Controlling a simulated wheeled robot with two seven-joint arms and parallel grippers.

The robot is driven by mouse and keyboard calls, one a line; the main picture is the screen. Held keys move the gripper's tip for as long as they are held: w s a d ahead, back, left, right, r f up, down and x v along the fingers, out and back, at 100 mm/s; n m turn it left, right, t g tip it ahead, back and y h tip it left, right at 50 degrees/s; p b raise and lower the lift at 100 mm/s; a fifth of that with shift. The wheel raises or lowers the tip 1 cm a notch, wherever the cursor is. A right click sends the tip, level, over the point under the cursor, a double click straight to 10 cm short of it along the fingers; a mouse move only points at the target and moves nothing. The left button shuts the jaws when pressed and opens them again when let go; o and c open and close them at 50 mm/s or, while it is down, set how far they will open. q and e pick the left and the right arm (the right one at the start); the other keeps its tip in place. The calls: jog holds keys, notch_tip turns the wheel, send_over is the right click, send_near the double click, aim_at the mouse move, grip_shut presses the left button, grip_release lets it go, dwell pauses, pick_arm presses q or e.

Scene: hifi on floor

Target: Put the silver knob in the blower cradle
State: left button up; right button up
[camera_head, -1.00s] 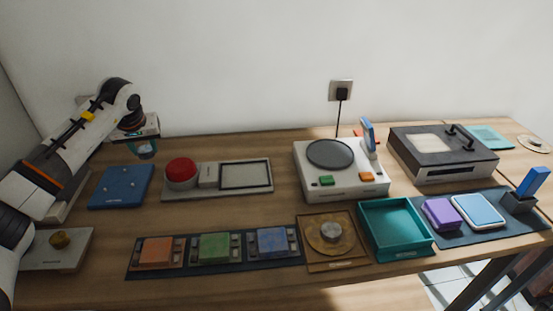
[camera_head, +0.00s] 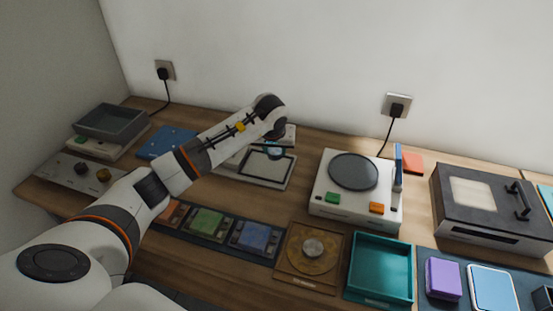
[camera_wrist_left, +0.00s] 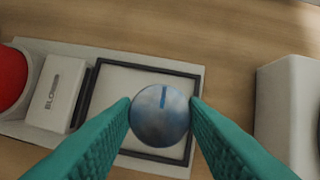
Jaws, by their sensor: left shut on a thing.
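My left gripper (camera_head: 275,152) has teal fingers and is shut on the silver knob (camera_wrist_left: 160,115), a round disc with a blue line on its face. It holds the knob over a black-framed square (camera_wrist_left: 112,92) on a pale board; the height is hard to tell. In the wrist view the knob covers the frame's right part. A white block (camera_wrist_left: 57,92) left of the frame carries lettering starting "BLO", so this frame looks like the blower cradle. In the head view, my arm hides the board's left part. My right gripper is not in view.
A red button (camera_wrist_left: 8,77) sits at the board's left end. A white device with a round dark plate (camera_head: 353,171) stands to the right.

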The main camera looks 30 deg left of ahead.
aim_at(275, 159)
pick_arm(q)
jog(key=shift+f, duration=0.45)
jog(key=f, duration=0.1)
jog(key=f+p, duration=0.1)
jog(key=f, duration=0.1)
jog(key=shift+d+f, duration=0.2)
jog(key=shift+f, duration=0.1)
jog(key=shift+w+a+f, duration=0.1)
jog(key=shift+f, duration=0.15)
jog(key=o, duration=1)
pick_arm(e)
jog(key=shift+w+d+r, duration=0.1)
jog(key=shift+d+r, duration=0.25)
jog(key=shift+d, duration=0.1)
pick_arm(q)
jog(key=shift+o, duration=0.2)
